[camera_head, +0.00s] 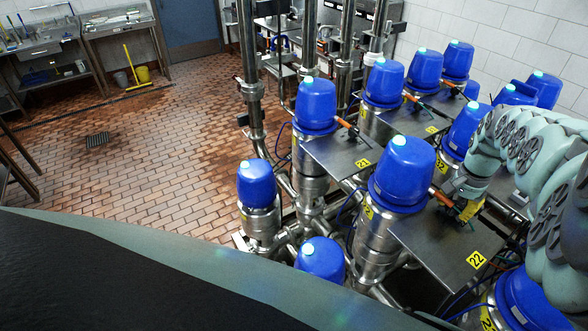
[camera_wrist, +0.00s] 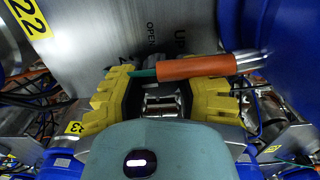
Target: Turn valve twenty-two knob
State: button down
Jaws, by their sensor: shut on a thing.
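The orange-sleeved knob of valve twenty-two (camera_head: 440,198) sticks out from the large blue-capped valve (camera_head: 402,173) over a metal plate marked 22 (camera_head: 477,259). My gripper (camera_head: 465,210), with yellow fingers, is at the knob's outer end. In the wrist view, the orange knob (camera_wrist: 195,68) lies across the fingertips of my gripper (camera_wrist: 163,85), its green end by the left finger and its metal rod running right. The fingers stand apart with the knob in their grip; the exact contact is partly hidden. The 22 label (camera_wrist: 28,18) shows at the upper left.
Several other blue-capped valves stand close around, including one marked 21 (camera_head: 314,107) with its own plate (camera_head: 343,155). Pipes (camera_head: 250,90) rise behind. The tiled floor (camera_head: 140,170) at left is open.

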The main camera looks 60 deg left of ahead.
aim_at(457, 205)
jog(key=shift+m, duration=0.4)
jog(key=c, duration=0.6)
grip_release()
jog(key=shift+o, duration=0.2)
jog(key=shift+r, duration=0.15)
jog(key=shift+w+a+r, duration=0.1)
jog(key=shift+a+r, duration=0.05)
jog(key=shift+r, duration=1.15)
jog(key=r, duration=0.7)
jog(key=shift+d, duration=0.25)
jog(key=shift+r, duration=1.05)
jog(key=shift+a, duration=0.1)
